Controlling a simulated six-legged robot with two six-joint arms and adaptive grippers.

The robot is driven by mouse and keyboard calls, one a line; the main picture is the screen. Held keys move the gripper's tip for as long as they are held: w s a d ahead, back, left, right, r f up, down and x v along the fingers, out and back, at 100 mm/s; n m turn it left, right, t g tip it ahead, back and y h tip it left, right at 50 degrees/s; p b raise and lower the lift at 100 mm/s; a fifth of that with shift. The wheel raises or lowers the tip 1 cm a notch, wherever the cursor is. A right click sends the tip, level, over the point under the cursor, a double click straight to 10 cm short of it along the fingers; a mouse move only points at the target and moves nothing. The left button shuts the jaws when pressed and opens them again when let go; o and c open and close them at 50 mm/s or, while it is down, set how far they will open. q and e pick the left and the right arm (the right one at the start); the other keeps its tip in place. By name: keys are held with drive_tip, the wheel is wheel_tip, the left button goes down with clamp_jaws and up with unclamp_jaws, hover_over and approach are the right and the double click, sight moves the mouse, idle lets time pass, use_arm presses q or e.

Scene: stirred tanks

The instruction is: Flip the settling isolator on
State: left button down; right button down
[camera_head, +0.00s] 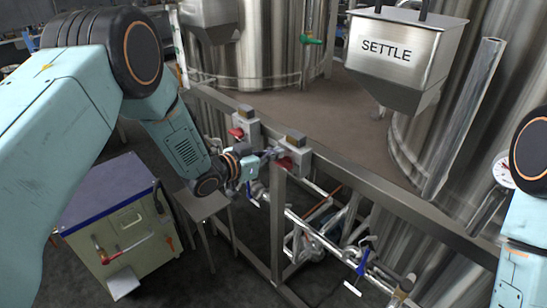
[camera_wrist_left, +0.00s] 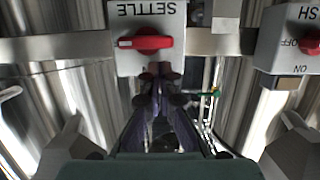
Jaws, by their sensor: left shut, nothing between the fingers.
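The settling isolator is a grey box (camera_head: 297,150) on the frame rail, the right one of two. It also shows in the left wrist view as a box (camera_wrist_left: 172,12) with an upside-down SETTLE label. Its red rotary handle (camera_wrist_left: 150,43) lies sideways, white-marked end to the left; the handle (camera_head: 285,162) is partly hidden in the head view. My left gripper (camera_head: 275,153) is shut and empty, close in front of the handle. In the left wrist view its fingertips (camera_wrist_left: 158,70) are just below the handle; I cannot tell if they touch. My right gripper is out of view.
A second isolator (camera_head: 243,124) with a red knob sits to the left; its label ends in SH, with ON and OFF marks. A metal rail (camera_head: 390,204) runs across. A steel SETTLE hopper (camera_head: 405,55) hangs above right. A green-grey cabinet (camera_head: 120,215) stands at left.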

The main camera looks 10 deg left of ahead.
use_arm(q)
drive_tip(key=shift+s+a+f, duration=0.15)
drive_tip(key=shift+a+f, duration=0.05)
drive_tip(key=shift+f, duration=0.3)
drive_tip(key=shift+d, duration=0.2)
drive_tip(key=shift+a+f, duration=0.1)
drive_tip(key=shift+a+n, duration=0.15)
drive_tip(key=shift+n, duration=0.15)
drive_tip(key=shift+a+f+n+h, duration=0.1)
drive_tip(key=shift+n+h, duration=0.2)
drive_tip(key=shift+n, duration=0.2)
